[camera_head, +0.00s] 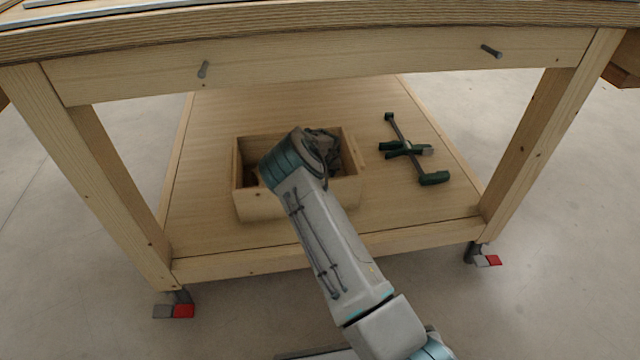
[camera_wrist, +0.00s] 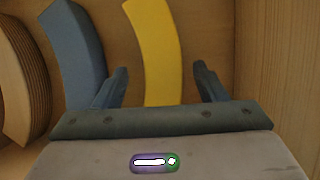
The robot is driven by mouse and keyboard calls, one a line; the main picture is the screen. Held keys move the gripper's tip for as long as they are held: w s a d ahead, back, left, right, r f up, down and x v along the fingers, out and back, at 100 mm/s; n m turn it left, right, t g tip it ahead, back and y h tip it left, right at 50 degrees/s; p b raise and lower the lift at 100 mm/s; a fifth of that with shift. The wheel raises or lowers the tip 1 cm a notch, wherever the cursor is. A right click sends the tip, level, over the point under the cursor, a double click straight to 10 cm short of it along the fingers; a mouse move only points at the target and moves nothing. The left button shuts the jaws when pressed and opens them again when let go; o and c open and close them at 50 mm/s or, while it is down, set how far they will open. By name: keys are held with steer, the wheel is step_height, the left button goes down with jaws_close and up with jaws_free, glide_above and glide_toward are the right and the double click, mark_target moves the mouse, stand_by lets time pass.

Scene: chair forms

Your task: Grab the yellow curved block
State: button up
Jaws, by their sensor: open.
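The yellow curved block (camera_wrist: 153,45) shows in the wrist view, standing inside a wooden box. My gripper (camera_wrist: 160,85) is open, with one finger on each side of the block's lower visible part. The left finger overlaps the blue curved block (camera_wrist: 75,50) in the picture; I cannot tell whether they touch. The lower end of the yellow block is hidden behind my gripper. In the head view my arm reaches into the wooden box (camera_head: 258,207), and the yellow block is not visible there.
A wooden curved block (camera_wrist: 22,75) with a ridged edge stands left of the blue one. The box wall (camera_wrist: 275,60) is close on the right. The box stands on the lower shelf (camera_head: 200,185) of a workbench, under its top beam (camera_head: 330,60).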

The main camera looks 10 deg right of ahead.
step_height(320, 180, down, 2)
steer(key=shift+w+b, duration=0.15)
steer(key=shift+b, duration=0.25)
steer(key=shift+w+d+f+b, duration=0.2)
steer(key=shift+w+f+b, duration=0.1)
steer(key=shift+w+f, duration=0.1)
steer(key=shift+d+r, duration=0.1)
steer(key=shift+a, duration=0.2)
steer(key=c, duration=1.2)
steer(key=shift+r+p, duration=0.2)
steer(key=shift+p, duration=0.1)
